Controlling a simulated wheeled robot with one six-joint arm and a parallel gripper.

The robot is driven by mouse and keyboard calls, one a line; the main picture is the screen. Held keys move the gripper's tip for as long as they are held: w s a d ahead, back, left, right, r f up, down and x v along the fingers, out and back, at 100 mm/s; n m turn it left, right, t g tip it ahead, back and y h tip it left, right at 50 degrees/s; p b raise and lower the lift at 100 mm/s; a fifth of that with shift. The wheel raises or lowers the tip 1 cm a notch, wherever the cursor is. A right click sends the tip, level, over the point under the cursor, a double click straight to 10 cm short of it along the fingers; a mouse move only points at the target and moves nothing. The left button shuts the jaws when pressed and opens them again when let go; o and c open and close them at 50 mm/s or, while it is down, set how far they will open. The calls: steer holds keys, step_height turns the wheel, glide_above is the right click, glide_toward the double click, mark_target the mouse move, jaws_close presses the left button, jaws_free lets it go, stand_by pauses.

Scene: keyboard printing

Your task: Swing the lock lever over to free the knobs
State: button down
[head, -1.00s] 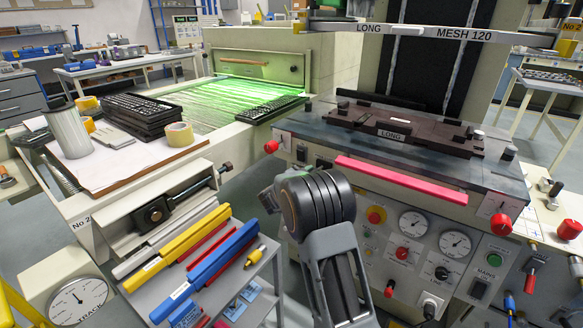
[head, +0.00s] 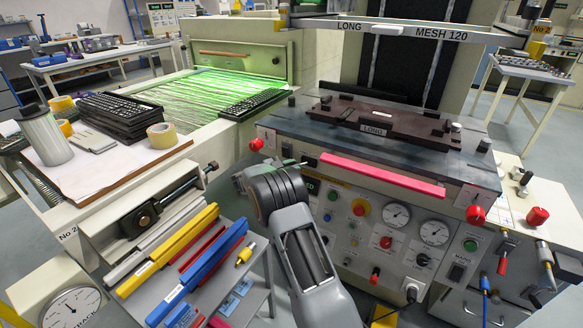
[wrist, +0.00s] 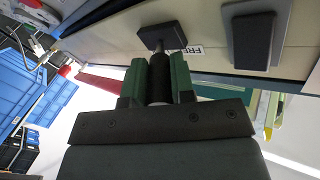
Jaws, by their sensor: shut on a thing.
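In the wrist view my gripper (wrist: 156,80) is shut on the black grip of the lock lever (wrist: 160,70). The green-grey fingers lie on both sides of the grip. The lever's thin stem runs up to a dark pivot block (wrist: 162,36) on a cream panel. A label (wrist: 192,51) reading "FRE", partly hidden, sits just right of the stem. In the head view my gripper (head: 287,163) is mostly hidden behind my wrist, at the left front of the press; the lever cannot be made out there. Red knobs stand at the press's left (head: 256,144) and right (head: 475,214) front corners.
A long pink bar (head: 382,176) runs along the press front above gauges and buttons. A dark block (wrist: 252,40) juts from the panel right of the lever in the wrist view. A rack of coloured squeegees (head: 190,260) stands left of my arm.

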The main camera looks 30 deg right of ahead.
steer(key=shift+d+r, duration=0.2)
steer(key=c, duration=1.4)
jaws_free()
steer(key=shift+o, duration=1.3)
steer(key=shift+d, duration=0.15)
steer(key=shift+o, duration=0.9)
steer(key=shift+a+f, duration=0.1)
steer(key=shift+a, duration=0.1)
steer(key=shift+a, duration=0.15)
steer(key=a+p, duration=0.1)
steer(key=a, duration=1.2)
steer(key=shift+a+p, duration=0.35)
steer(key=shift+w, duration=0.1)
